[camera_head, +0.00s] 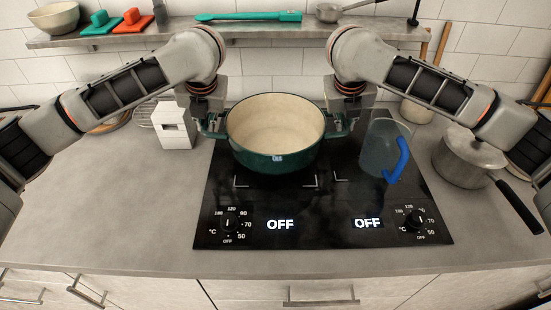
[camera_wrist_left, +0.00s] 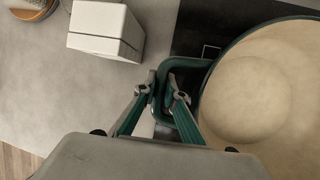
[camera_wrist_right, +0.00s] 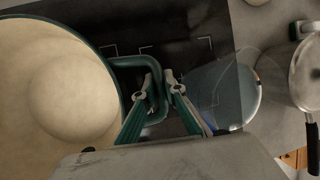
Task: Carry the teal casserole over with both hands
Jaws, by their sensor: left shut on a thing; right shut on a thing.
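The teal casserole (camera_head: 275,160), round with a cream inside and no lid, is upright over the back left part of the black hob (camera_head: 320,225). I cannot tell whether its base touches the glass. My left gripper (camera_head: 214,127) is shut on its left handle, which also shows in the left wrist view (camera_wrist_left: 160,112). My right gripper (camera_head: 338,126) is shut on its right handle, which also shows in the right wrist view (camera_wrist_right: 131,62). The casserole looks empty and about level.
A clear jug with a blue handle (camera_head: 385,150) stands on the hob close right of my right gripper. A steel pot (camera_head: 468,160) is further right. A white block (camera_head: 175,128) stands left. A shelf (camera_head: 150,36) runs behind. The hob's front is clear.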

